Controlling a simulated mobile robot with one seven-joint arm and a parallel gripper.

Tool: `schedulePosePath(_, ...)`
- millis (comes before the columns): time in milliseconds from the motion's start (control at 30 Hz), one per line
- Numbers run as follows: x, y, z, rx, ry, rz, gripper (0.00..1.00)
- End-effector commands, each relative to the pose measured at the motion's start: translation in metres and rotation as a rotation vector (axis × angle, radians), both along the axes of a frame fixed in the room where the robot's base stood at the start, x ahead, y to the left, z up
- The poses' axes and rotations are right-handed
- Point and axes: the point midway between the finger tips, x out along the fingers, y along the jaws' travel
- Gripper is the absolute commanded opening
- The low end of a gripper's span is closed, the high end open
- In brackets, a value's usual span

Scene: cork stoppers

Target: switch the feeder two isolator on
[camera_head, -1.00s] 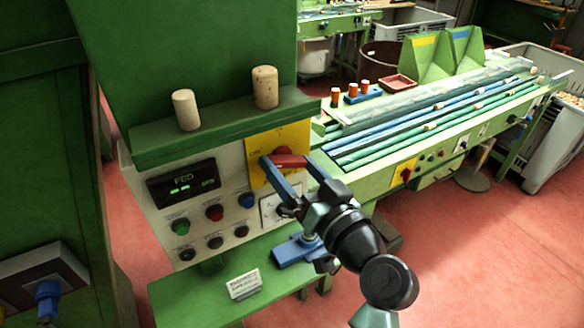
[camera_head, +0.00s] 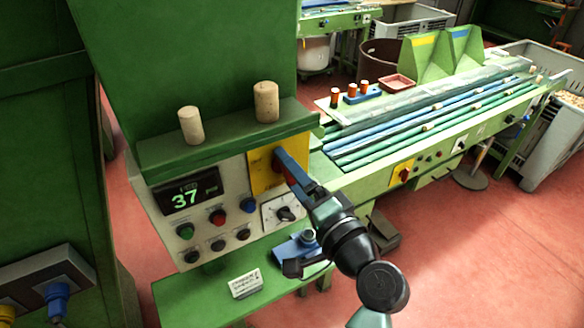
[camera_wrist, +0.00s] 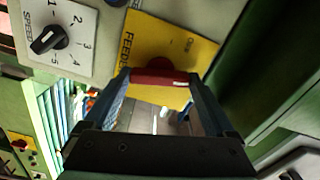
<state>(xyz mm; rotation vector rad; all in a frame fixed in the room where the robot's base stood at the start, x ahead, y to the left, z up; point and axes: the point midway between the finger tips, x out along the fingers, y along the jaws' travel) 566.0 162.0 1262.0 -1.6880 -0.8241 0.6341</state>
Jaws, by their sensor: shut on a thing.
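The feeder isolator is a red rotary handle (camera_wrist: 152,78) on a yellow plate (camera_wrist: 203,56) with lettering that starts "FEED"; the rest is covered, so I cannot read its number. In the wrist view my gripper (camera_wrist: 158,77) has one finger at each end of the handle and is shut on it. In the head view the yellow plate (camera_head: 260,182) is on the upper right of the control panel. My gripper (camera_head: 282,160) largely hides the handle there. The panel display (camera_head: 187,196) is lit and reads 37 in green.
Push buttons (camera_head: 217,217) and a black speed knob (camera_head: 285,214) sit close by on the panel. A green shelf with two corks (camera_head: 266,102) overhangs it. Below are a green ledge with a label card (camera_head: 245,284) and a blue device (camera_head: 297,250). Another yellow-plated red switch (camera_head: 404,173) is on the conveyor.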

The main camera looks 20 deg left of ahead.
Motion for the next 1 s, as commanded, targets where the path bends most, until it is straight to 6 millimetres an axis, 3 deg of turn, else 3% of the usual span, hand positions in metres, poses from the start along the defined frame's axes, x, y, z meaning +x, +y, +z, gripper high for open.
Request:
schedulePosePath(400,0.0001,-0.0007,-0.0002,0.141,0.183,-0.002,0.34)
schedulePosePath(1000,0.0001,-0.0007,-0.0011,0.172,0.221,-0.001,0.34)
